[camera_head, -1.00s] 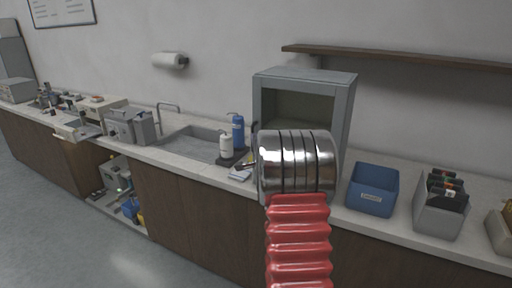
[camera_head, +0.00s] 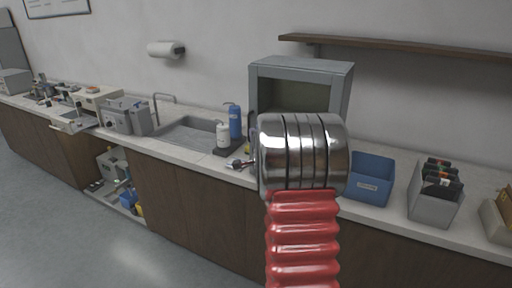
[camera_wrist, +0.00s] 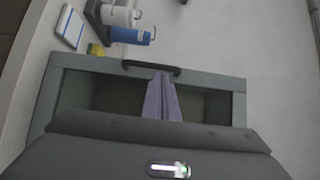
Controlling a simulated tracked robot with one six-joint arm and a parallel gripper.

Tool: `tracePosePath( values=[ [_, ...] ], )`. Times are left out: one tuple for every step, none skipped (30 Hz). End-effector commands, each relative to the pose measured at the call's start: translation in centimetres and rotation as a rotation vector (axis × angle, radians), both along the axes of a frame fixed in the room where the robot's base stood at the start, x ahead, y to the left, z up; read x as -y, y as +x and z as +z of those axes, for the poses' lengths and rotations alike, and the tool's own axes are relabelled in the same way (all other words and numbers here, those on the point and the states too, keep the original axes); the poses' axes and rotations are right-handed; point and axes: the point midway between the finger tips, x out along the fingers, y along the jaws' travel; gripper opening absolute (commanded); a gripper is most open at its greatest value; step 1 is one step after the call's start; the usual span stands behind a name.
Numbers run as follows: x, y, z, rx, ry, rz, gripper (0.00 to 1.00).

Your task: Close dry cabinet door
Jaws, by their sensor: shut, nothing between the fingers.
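The dry cabinet (camera_head: 303,70) is a grey box on the counter with a framed, dark greenish front. My arm covers its lower front in the head view. In the wrist view, its grey front frame (camera_wrist: 222,86) fills the middle, with a black bar handle (camera_wrist: 150,68) at the upper edge. My gripper (camera_wrist: 162,76) is shut and empty, its purple fingers reaching over the front towards the handle. The fingertips overlap the handle area; I cannot tell whether they touch. I cannot tell how far the door stands from the cabinet body.
Right of the cabinet are a blue bin (camera_head: 370,178) and a grey organizer (camera_head: 435,193). To its left stand a blue bottle (camera_head: 235,121), a white bottle (camera_head: 223,135) and the sink (camera_head: 188,131). A wall shelf (camera_head: 400,47) runs above.

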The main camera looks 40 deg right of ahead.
Motion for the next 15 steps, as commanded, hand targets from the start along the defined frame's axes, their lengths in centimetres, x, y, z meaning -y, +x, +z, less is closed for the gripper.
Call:
tracePosePath(
  values=[
    [-0.6, -0.6, 0.0, -0.002, 0.001, 0.001, 0.0],
    [-0.9, -0.9, -0.1, -0.002, 0.001, 0.002, 0.0],
    [-1.2, -1.4, 0.0, -0.002, 0.001, 0.002, 0.0],
    [-1.5, -1.8, 0.0, -0.001, 0.0, 0.002, 0.0],
    [-1.8, -2.1, 0.0, -0.001, 0.0, 0.003, 0.0],
    [-2.2, -2.6, 0.0, -0.002, 0.0, 0.003, 0.0],
    [-2.5, -2.9, 0.0, -0.002, 0.0, 0.003, 0.0],
    [-2.7, -3.3, 0.0, -0.002, 0.0, 0.003, 0.0],
    [-3.1, -3.8, 0.0, -0.002, 0.0, 0.004, 0.0],
    [-3.4, -4.1, 0.0, -0.001, 0.0, 0.004, 0.0],
    [-3.7, -4.5, 0.0, -0.001, 0.0, 0.004, 0.0],
    [-4.0, -4.9, 0.0, -0.002, 0.0, 0.004, 0.0],
    [-4.2, -5.2, 0.0, -0.002, 0.0, 0.004, 0.0],
    [-4.4, -5.5, 0.0, -0.001, 0.0, 0.004, 0.0],
    [-4.7, -5.8, 0.0, -0.002, 0.0, 0.005, 0.0]
  ],
)
